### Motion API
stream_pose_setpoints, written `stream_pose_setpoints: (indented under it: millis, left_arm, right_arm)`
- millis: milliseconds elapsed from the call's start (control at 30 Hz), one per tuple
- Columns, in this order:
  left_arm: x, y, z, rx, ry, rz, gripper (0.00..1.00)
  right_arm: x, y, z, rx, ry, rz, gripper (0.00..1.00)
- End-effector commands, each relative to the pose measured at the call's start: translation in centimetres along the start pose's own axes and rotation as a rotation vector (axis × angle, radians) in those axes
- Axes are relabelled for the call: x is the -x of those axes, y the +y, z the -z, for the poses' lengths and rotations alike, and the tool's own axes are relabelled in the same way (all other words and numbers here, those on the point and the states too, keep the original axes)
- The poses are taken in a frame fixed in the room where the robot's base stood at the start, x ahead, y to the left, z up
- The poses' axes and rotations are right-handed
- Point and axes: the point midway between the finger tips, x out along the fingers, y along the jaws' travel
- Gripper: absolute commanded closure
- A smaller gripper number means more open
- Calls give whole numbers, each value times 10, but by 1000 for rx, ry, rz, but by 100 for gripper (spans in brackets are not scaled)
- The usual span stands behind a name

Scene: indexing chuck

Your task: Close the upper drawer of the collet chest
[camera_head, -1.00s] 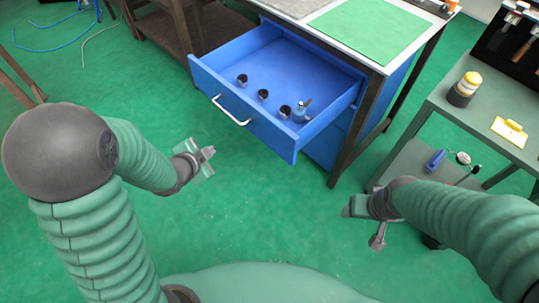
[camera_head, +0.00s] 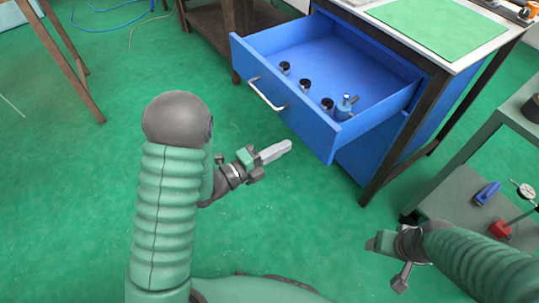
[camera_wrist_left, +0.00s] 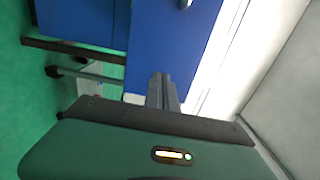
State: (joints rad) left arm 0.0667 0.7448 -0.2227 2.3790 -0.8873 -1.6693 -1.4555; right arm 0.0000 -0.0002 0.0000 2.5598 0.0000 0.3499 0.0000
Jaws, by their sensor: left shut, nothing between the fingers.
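The upper drawer (camera_head: 300,125) of the blue collet chest is pulled open under the bench. Its front panel has a light metal handle (camera_head: 267,95). Several dark collets and a blue-grey piece (camera_head: 345,105) stand inside it. My left gripper (camera_head: 288,147) is shut and empty, in front of and below the drawer's front, apart from it in the head view. In the left wrist view its fingers (camera_wrist_left: 162,90) show against a blue panel (camera_wrist_left: 170,45). My right gripper (camera_head: 372,245) is low at the right, away from the drawer; its finger opening is unclear.
The bench top with a green mat (camera_head: 435,28) is above the chest. A dark bench leg (camera_head: 400,140) stands right of the drawer. A grey-green cart (camera_head: 475,185) with a blue item (camera_head: 487,193) is at the right. Green floor before the drawer is clear.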

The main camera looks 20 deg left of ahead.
Motion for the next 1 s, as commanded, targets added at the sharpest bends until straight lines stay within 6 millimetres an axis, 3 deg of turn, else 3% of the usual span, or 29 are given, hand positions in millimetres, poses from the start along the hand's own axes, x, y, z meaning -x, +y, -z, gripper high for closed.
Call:
stream_pose_setpoints:
  millis: [200, 400, 1000]
  left_arm:
    - [-46, 2, 0, 0, 1, 3, 100]
    - [-69, 1, 0, 1, 0, 1, 100]
    - [-82, 0, 0, 1, 0, 1, 100]
  right_arm:
    - [-12, 0, -3, 0, 0, 0, 33]
    - [-17, 0, -4, 0, -1, 0, 33]
    - [-19, 0, -5, 0, -1, 0, 33]
